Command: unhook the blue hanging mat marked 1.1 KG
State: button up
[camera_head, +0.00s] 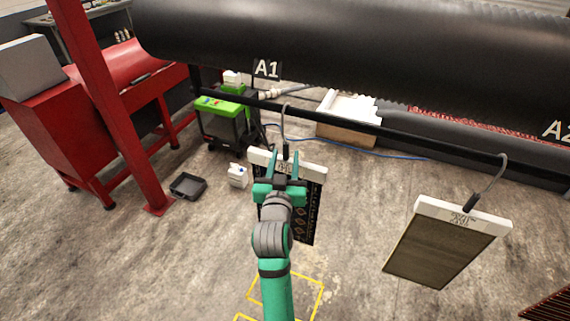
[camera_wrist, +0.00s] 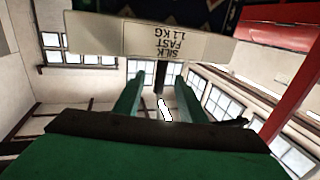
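The dark blue patterned mat (camera_head: 305,215) hangs from a rail by a hook (camera_head: 284,125), under a white header bar (camera_head: 315,172). My arm covers much of it in the head view. In the wrist view its header (camera_wrist: 110,36) reads SILK FAST 1.1 KG upside down, with the dark patterned cloth (camera_wrist: 180,8) at the top edge. My gripper (camera_head: 285,162) is open at the header; its two fingers also show apart in the wrist view (camera_wrist: 158,88). The hook's dark stem (camera_wrist: 160,75) appears between the fingers, with gaps on both sides. I cannot tell its exact depth.
A brown-olive mat (camera_head: 440,250) with a white header hangs to the right on the same black rail (camera_head: 400,137). A large black roller (camera_head: 350,50) lies behind. A red post (camera_head: 110,110) and a green-topped machine (camera_head: 225,115) stand left. Yellow floor lines (camera_head: 320,300) mark open floor.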

aim_at(286, 153)
jog(key=shift+w, duration=0.9)
jog(key=shift+w+d, duration=0.15)
jog(key=shift+w, duration=0.8)
grip_shut()
jog(key=shift+r, duration=0.2)
